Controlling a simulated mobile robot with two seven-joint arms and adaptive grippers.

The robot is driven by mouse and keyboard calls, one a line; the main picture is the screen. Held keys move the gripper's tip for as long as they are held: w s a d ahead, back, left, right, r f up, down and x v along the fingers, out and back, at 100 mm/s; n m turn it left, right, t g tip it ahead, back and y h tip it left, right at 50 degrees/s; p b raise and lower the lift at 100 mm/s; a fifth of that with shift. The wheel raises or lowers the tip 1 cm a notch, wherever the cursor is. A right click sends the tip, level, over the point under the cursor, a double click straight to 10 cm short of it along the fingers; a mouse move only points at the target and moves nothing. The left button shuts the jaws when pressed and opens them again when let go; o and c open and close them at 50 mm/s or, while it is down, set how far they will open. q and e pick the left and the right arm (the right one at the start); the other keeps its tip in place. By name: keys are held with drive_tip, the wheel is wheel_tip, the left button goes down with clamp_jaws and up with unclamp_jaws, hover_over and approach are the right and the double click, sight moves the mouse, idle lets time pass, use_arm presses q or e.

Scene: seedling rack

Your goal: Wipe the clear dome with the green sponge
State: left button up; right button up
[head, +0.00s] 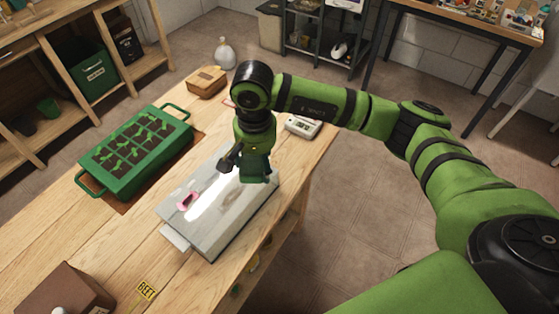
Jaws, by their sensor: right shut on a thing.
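The clear dome (232,222) is a long, low, see-through cover on the wooden table, with a bright streak of glare along its top. A small pink patch (187,201) shows at its left part; I cannot tell if it is on or under the cover. My right gripper (250,167) is over the dome's far right end, shut on a dark green block that looks like the green sponge (257,168). The gripper partly hides the sponge and that end of the dome. I cannot tell whether the sponge touches the dome. My left gripper is not in view.
A green seedling tray (95,181) stands left of the dome. A brown box (66,292) and a yellow BEET tag (146,291) are in front.

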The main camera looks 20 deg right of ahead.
sight(250, 186)
drive_tip(key=shift+w+a+r+m+p, duration=0.3)
drive_tip(key=shift+a+r+m+p, duration=0.3)
drive_tip(key=shift+r+p, duration=0.15)
drive_tip(key=shift+a+f+m+p, duration=0.2)
drive_tip(key=shift+a+m+p, duration=0.15)
drive_tip(key=shift+m+p, duration=0.7)
drive_tip(key=shift+a+f, duration=0.1)
drive_tip(key=shift+f, duration=0.1)
drive_tip(key=shift+w+f, duration=0.2)
drive_tip(key=shift+f, duration=0.05)
drive_tip(key=shift+f+b, duration=0.45)
drive_tip(key=shift+f, duration=0.5)
wheel_tip(250, 186, down, 3)
drive_tip(key=shift+r+b, duration=0.2)
drive_tip(key=shift+b, duration=0.45)
drive_tip(key=shift+f, duration=0.35)
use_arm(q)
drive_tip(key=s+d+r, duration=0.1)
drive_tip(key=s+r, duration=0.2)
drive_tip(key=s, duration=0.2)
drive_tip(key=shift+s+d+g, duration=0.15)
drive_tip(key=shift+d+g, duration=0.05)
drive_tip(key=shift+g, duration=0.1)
